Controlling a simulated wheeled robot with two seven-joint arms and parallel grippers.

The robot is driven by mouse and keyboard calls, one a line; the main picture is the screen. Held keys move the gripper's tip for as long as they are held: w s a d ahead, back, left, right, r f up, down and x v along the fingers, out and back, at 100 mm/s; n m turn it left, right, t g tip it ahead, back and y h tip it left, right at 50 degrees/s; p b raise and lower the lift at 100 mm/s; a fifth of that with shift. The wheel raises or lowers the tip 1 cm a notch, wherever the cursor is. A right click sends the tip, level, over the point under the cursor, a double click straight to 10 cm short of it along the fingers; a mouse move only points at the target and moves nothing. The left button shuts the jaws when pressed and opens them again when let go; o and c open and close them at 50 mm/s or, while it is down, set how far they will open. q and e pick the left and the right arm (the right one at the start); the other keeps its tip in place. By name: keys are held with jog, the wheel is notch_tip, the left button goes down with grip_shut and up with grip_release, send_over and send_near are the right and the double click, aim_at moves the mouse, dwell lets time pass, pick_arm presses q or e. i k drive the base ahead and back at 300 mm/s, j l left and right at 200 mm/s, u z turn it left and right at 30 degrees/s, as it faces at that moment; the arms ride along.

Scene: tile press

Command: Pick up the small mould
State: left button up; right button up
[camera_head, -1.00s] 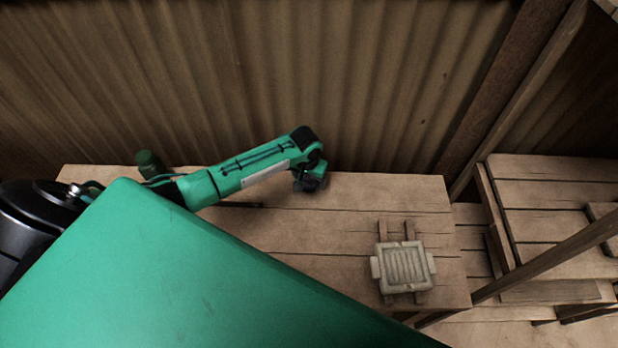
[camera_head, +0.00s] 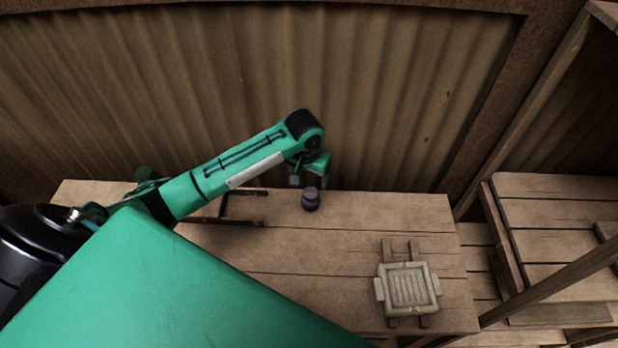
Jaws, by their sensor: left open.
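A pale, square mould (camera_head: 408,289) with a ribbed middle and a lug on each side lies on two wooden slats near the table's right front. My left gripper (camera_head: 308,181) is open and empty, pointing down over the table's back edge. It is well behind and to the left of the mould, apart from it. A small dark, rounded object (camera_head: 310,200) stands on the table just below its fingers. My right gripper is not in view.
The wooden table (camera_head: 345,235) is bare between the dark object and the mould. A thin dark frame (camera_head: 240,192) lies at its back left. A corrugated wall (camera_head: 400,90) stands behind. A plank bench (camera_head: 555,210) is at the right, with a slanting post.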

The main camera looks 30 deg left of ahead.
aim_at(404, 288)
jog(key=k, duration=1.5)
